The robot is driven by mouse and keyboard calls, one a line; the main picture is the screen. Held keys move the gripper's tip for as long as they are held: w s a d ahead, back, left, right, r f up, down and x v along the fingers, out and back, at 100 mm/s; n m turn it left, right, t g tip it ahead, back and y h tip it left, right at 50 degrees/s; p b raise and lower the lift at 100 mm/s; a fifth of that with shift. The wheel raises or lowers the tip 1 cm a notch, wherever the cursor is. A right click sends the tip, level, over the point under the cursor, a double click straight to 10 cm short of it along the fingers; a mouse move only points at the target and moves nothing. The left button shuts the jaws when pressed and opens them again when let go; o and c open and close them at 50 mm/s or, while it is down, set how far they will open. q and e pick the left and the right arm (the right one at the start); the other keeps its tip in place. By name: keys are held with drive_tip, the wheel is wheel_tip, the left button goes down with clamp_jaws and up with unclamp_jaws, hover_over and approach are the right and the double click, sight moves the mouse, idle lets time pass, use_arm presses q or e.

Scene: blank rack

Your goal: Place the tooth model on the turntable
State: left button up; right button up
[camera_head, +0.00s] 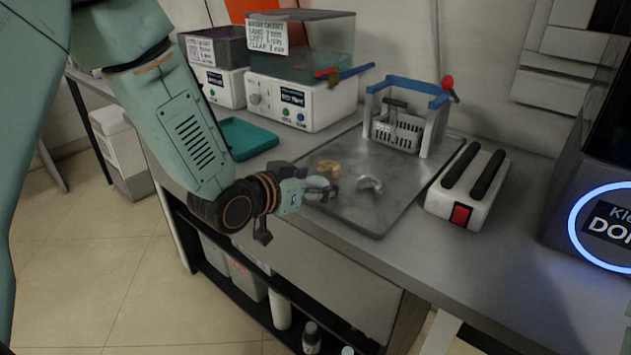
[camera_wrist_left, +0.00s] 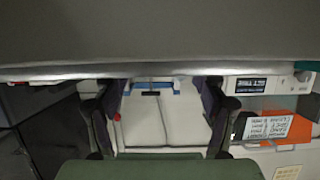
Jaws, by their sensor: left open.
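A tan, arch-shaped piece (camera_head: 327,168) and a silvery-grey arch-shaped piece (camera_head: 370,185) lie apart on a grey metal mat (camera_head: 375,215). They look like tooth models, but I cannot tell which one the task means. I cannot make out a turntable. My left gripper (camera_head: 295,213) is at the front edge of the bench, in front of and left of the two pieces. Its fingers are spread and hold nothing. In the left wrist view the fingers of my left gripper (camera_wrist_left: 156,112) stand apart with nothing between them.
A blue-railed rack with a basket (camera_head: 397,132) stands at the mat's back. A white two-slot device (camera_head: 466,187) is right of the mat. A teal tray (camera_head: 247,138) and a white covered machine (camera_head: 302,100) stand behind. A blue-ringed machine (camera_head: 600,225) is far right.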

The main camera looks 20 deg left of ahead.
use_arm(q)
drive_tip(key=shift+a+r, duration=0.1)
drive_tip(key=shift+r, duration=0.15)
drive_tip(key=p+v, duration=0.2)
drive_tip(key=v, duration=0.4)
drive_tip(key=shift+p+v, duration=2)
drive_tip(key=shift+v, duration=0.95)
drive_tip(key=shift+f, duration=0.15)
